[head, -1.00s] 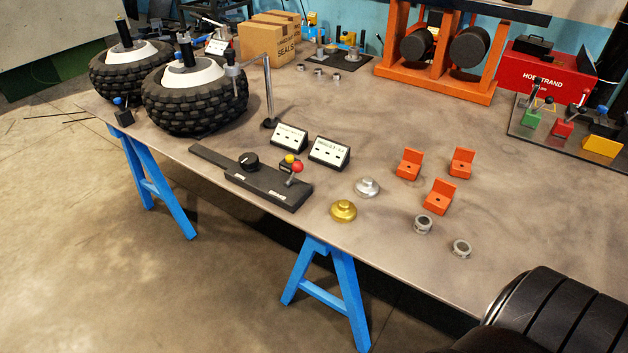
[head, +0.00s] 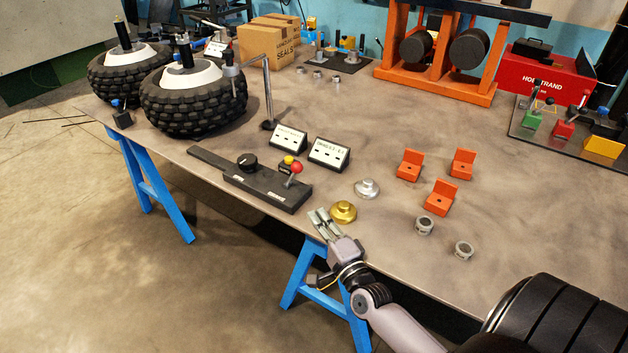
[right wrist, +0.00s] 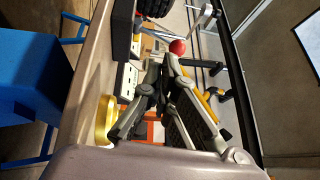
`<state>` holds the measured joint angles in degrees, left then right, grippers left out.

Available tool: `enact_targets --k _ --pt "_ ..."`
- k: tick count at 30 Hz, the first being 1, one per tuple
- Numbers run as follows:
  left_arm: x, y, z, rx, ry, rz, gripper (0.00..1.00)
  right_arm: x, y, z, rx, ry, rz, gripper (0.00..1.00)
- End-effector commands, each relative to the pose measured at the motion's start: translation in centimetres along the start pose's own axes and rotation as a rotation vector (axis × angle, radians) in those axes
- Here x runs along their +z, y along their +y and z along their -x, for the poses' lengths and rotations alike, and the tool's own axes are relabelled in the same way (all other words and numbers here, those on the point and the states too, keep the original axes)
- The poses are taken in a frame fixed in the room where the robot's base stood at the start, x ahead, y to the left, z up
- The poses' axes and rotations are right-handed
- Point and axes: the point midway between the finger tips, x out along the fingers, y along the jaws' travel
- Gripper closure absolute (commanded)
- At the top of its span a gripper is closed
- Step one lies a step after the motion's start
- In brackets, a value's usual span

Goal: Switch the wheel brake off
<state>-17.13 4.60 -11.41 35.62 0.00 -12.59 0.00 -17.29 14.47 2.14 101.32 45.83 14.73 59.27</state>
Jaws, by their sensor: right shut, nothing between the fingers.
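A red-knobbed lever (head: 296,168) stands up from the right end of a black control panel (head: 245,187) near the table's front edge. It leans slightly; its labels are too small to read surely. The red knob also shows in the right wrist view (right wrist: 177,47), beyond my fingers. My right gripper (head: 318,218) is shut and empty at the front edge, just left of a gold knob-shaped part (head: 344,212) and apart from the lever, nearer the camera. My left gripper is not in view.
A black dial (head: 247,161) and a yellow button (head: 289,160) are by the lever. Two label boxes (head: 328,154) stand behind. A silver part (head: 367,188) and orange brackets (head: 409,165) lie to the right.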

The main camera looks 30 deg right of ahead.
Motion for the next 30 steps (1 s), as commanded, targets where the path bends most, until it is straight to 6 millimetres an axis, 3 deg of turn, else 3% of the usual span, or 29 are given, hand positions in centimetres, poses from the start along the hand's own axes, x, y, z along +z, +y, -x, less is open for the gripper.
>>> enact_targets --k 6,19,30 --pt "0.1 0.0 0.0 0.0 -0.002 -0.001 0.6 -2.8 -1.2 -0.4 -0.083 0.084 -0.107 1.0" --pt "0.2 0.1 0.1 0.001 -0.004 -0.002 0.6 -2.9 -1.4 -0.9 -0.088 0.088 -0.111 1.0" --pt "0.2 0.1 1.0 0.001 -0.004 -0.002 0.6 -3.5 -2.0 -7.1 -0.088 0.087 -0.109 1.0"
